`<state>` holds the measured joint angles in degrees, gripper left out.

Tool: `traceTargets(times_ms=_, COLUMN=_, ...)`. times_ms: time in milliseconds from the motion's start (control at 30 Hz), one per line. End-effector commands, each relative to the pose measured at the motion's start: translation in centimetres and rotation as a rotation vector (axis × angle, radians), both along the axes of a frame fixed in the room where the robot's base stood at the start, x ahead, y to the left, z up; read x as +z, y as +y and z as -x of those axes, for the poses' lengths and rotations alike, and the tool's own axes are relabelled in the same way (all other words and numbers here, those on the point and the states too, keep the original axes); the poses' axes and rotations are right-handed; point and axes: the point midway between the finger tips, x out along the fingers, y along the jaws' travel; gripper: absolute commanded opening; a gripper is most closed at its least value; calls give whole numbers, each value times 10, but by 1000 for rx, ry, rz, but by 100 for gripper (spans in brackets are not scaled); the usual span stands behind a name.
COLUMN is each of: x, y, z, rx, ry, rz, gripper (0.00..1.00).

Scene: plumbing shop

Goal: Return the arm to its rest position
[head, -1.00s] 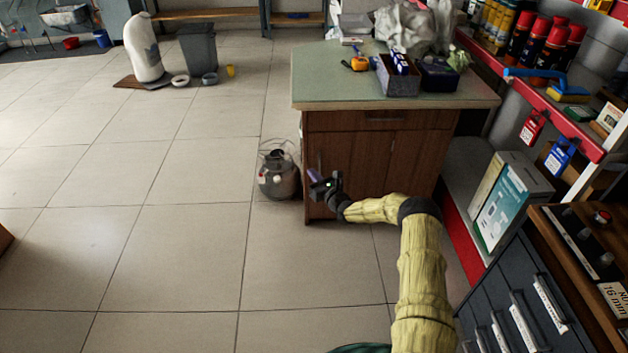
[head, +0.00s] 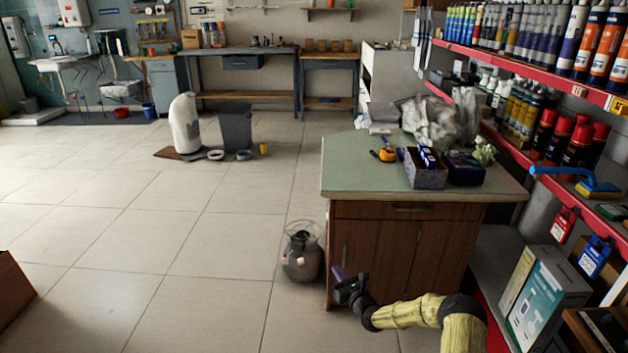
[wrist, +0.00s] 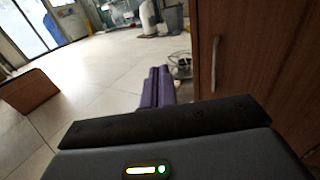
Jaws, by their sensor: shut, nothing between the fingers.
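My gripper (head: 338,273) is at the end of my yellow-sleeved arm, low in front of the wooden cabinet (head: 400,250), near its left front edge. In the wrist view its two purple fingers (wrist: 157,87) lie side by side, closed together with nothing between them. The cabinet door (wrist: 255,70) with its metal handle is to the right of the fingers in that view.
The green countertop (head: 355,175) carries a tape measure (head: 385,154) and boxes. Red-edged shelves (head: 520,75) stand at the right.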

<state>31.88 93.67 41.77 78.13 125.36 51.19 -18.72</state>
Motion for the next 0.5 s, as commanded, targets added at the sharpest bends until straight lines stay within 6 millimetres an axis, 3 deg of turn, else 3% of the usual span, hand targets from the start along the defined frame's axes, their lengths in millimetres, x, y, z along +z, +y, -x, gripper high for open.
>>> traceTargets(times_ms=233, x=43, y=62, z=26, rx=274, ry=-60, rz=177, gripper=0)
traceTargets(times_ms=400, x=72, y=112, z=72, rx=557, ry=-112, rz=391, gripper=0)
traceTargets(times_ms=500, x=83, y=130, z=103, rx=709, ry=-137, rz=520, gripper=0)
